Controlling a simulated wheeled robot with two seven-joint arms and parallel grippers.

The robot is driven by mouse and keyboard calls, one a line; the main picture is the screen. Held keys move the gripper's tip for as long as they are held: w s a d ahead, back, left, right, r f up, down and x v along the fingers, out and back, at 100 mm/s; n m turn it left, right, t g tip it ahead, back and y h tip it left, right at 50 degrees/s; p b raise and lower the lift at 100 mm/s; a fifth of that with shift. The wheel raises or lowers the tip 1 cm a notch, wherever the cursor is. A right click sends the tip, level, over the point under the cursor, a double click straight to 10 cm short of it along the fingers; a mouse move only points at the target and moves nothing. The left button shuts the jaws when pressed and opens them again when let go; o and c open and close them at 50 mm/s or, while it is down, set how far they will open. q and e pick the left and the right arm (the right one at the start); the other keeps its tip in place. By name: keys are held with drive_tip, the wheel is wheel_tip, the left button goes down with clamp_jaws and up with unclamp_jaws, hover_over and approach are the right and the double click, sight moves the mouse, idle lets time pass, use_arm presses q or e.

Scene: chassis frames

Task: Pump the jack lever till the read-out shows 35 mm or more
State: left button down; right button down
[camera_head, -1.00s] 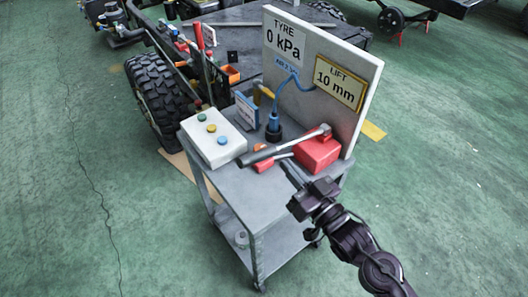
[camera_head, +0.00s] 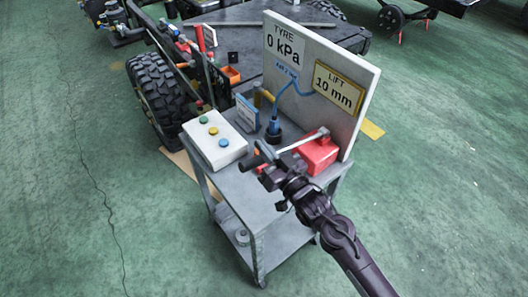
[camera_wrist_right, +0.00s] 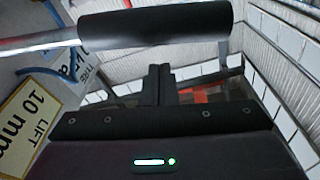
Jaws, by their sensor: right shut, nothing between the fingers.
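The red jack (camera_head: 318,155) sits on the grey cart against the upright board. Its silver lever (camera_head: 302,143) runs left from the jack, and its black grip is partly hidden by my right gripper in the head view. In the right wrist view the black lever grip (camera_wrist_right: 155,25) lies across the top, just beyond my fingertips. My right gripper (camera_wrist_right: 158,75) is shut and empty, close to the grip; I cannot tell if they touch. The lift read-out (camera_head: 338,87) shows 10 mm. My left gripper is not in view.
A white box with coloured buttons (camera_head: 226,151) stands on the cart's left. A blue hose (camera_head: 281,101) rises to the board from a dark socket (camera_head: 273,134). A tyre read-out (camera_head: 286,45) shows 0 kPa.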

drive_tip(key=shift+s+f, duration=0.25)
drive_tip(key=shift+f, duration=0.4)
drive_tip(key=shift+s+f, duration=0.25)
drive_tip(key=shift+f, duration=0.35)
